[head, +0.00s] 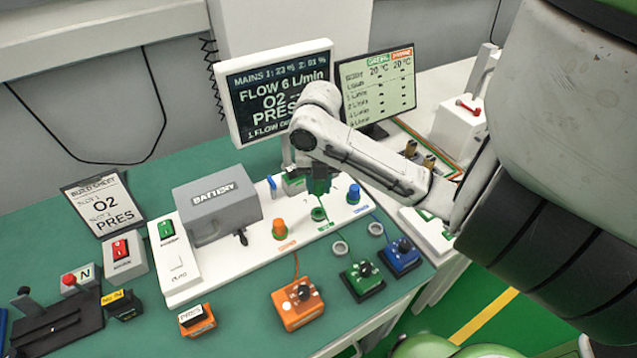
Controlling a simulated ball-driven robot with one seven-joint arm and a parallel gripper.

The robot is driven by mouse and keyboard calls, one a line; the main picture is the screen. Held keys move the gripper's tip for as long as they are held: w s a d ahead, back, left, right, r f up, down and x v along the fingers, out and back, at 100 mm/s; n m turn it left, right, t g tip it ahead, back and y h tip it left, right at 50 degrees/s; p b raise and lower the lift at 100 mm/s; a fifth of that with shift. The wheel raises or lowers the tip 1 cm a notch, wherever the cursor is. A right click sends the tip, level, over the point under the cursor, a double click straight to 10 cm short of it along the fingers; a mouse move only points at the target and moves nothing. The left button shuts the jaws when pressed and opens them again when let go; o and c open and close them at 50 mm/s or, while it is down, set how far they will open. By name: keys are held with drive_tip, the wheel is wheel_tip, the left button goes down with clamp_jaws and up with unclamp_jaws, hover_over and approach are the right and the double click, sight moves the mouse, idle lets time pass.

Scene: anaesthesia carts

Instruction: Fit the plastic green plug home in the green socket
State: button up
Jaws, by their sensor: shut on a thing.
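The green socket (318,214) is a small green round fitting on the white panel, between the orange and blue fittings, with a green label below it. My gripper (319,191) points down just above it, shut on the green plug. The plug is mostly hidden by the dark jaws, and I cannot tell whether its lower end touches the socket or is apart from it.
An orange plug (279,228) and a blue plug (353,194) stand upright on either side. A grey battery box (216,204) stands left. Orange (298,304), green (362,280) and blue (401,257) knob boxes stand in front. Two screens (277,92) stand behind.

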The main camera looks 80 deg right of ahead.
sight(318, 182)
drive_tip(key=shift+f+b, duration=2.8)
drive_tip(key=shift+f, duration=0.1)
drive_tip(key=shift+b, duration=0.5)
drive_tip(key=shift+f+b, duration=1.1)
drive_tip(key=shift+b, duration=0.05)
drive_tip(key=o, duration=1.1)
drive_tip(key=shift+r, duration=0.1)
wheel_tip(318, 182, up, 11)
drive_tip(key=shift+f+p, duration=0.1)
drive_tip(key=shift+p, duration=0.8)
